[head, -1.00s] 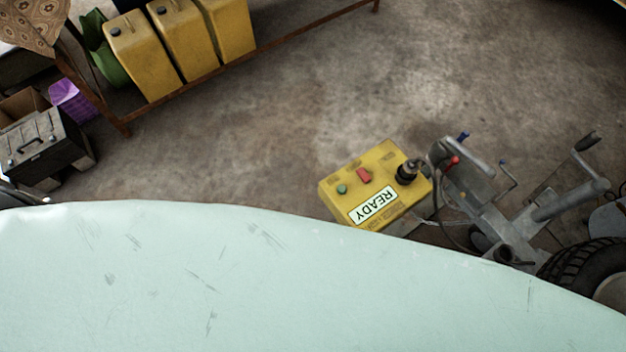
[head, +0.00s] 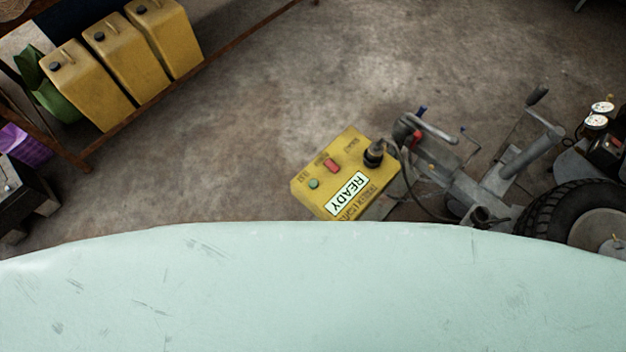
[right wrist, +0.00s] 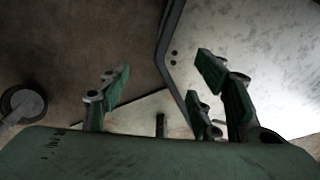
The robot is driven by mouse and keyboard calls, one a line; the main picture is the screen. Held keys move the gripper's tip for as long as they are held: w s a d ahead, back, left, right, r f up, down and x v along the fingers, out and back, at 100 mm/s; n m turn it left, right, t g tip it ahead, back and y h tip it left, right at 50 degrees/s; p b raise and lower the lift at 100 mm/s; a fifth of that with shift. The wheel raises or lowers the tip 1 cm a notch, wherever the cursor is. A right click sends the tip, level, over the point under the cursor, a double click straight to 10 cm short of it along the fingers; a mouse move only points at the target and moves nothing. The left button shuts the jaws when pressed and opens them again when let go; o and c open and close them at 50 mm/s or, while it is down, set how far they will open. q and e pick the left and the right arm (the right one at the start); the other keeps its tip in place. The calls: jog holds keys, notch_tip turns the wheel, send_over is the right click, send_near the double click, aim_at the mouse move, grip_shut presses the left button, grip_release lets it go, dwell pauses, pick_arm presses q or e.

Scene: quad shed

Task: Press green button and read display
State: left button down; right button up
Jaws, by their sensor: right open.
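A yellow control box (head: 348,172) sits in the middle of the head view, beyond the edge of my pale green body. On its top face are a green button (head: 314,184), a red switch (head: 332,166) and a black knob or plug (head: 374,153). The control box is not recognisable in that view. My left gripper is in no frame.
Several yellow jerrycans (head: 120,60) stand on a low rack at the upper left. A grey metal frame with levers (head: 490,185) and a black tyre (head: 575,215) stand right of the box. Two gauges (head: 598,114) are at the far right. The concrete floor (head: 260,110) behind the box is clear.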

jog(key=shift+s, duration=0.1)
grip_shut()
jog(key=shift+s+d, duration=0.1)
jog(key=shift+d, duration=0.05)
dwell(1.4)
